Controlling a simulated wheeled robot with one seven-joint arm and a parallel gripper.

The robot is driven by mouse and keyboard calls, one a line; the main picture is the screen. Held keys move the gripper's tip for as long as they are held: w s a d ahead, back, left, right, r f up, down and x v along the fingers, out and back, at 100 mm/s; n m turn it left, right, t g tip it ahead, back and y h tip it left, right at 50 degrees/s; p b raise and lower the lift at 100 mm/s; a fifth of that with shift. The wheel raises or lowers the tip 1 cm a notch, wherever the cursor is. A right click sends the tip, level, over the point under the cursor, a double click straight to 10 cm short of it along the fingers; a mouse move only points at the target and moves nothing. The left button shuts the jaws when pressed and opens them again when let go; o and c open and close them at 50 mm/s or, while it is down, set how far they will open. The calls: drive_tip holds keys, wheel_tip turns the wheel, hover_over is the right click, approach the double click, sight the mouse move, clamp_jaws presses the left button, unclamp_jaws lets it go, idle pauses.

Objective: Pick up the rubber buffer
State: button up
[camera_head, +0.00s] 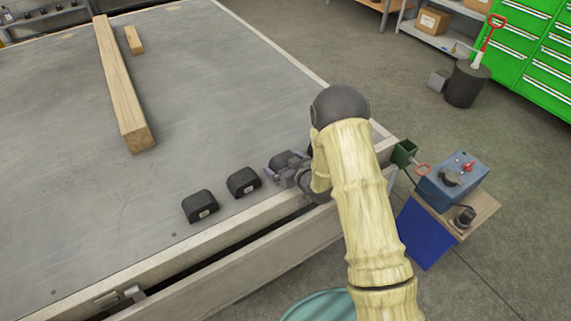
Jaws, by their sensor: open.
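Several black rubber buffers stand in a row along the near edge of the grey trailer bed (60,200). One buffer (200,206) is at the left of the row, and another buffer (243,182) is to its right. A third dark buffer (284,158) is partly hidden behind my gripper (277,168). My gripper is open, low over the bed, with its fingers at this third buffer. I cannot tell whether they touch it. A dark shape beside my wrist may be one more buffer, mostly covered by my arm.
A long wooden beam (121,90) and a small wood block (134,40) lie on the bed. A raised rim (240,232) runs along its near edge. To the right are a blue machine (453,181) on a stand and green drawers (535,60). The middle of the bed is clear.

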sight(285, 158)
drive_tip(key=shift+c, duration=0.4)
drive_tip(key=c, duration=0.9)
wheel_tip(285, 158, up, 10)
drive_tip(key=shift+r+p, duration=0.1)
drive_tip(key=shift+p, duration=0.25)
drive_tip(key=shift+w, duration=0.1)
